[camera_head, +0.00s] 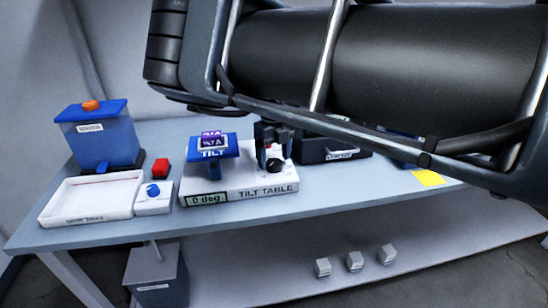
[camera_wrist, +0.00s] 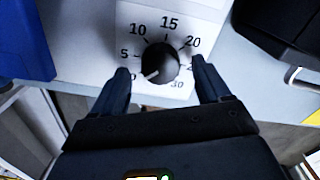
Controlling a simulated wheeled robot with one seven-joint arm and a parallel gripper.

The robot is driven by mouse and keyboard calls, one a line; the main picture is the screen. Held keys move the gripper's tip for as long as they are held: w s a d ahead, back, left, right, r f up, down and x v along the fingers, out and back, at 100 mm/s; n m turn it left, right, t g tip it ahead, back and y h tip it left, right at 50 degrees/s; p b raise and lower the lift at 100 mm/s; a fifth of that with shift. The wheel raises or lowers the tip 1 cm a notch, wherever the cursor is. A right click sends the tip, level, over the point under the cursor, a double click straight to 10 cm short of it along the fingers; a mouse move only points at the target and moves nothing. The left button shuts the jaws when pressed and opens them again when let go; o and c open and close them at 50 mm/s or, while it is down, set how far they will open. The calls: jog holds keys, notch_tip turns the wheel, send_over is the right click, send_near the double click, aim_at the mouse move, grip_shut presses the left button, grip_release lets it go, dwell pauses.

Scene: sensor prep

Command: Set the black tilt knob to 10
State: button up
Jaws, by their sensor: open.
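The black tilt knob (camera_wrist: 160,63) sits on a white dial face marked from 0 to 30, and its pale pointer line aims to the lower left, at the 0 mark. It also shows in the head view (camera_head: 274,165) on the white tilt table base (camera_head: 225,189). The display (camera_head: 207,198) on the base reads 0 deg. My gripper (camera_wrist: 160,67) is open, with one finger on each side of the knob and a gap visible on both sides. The blue tilt platform (camera_head: 212,152) looks level and carries a purple block (camera_head: 212,139).
Left of the tilt table are a red button (camera_head: 162,168), a white box with a blue knob (camera_head: 153,191), a white tray (camera_head: 70,208) and a blue-lidded tank (camera_head: 98,135). A black case (camera_head: 318,149) stands to the right. A yellow note (camera_head: 428,177) lies further right.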

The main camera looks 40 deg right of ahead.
jog(key=shift+f, duration=0.8)
jog(key=shift+c, duration=0.4)
jog(key=c, duration=1)
jog(key=shift+o, duration=0.2)
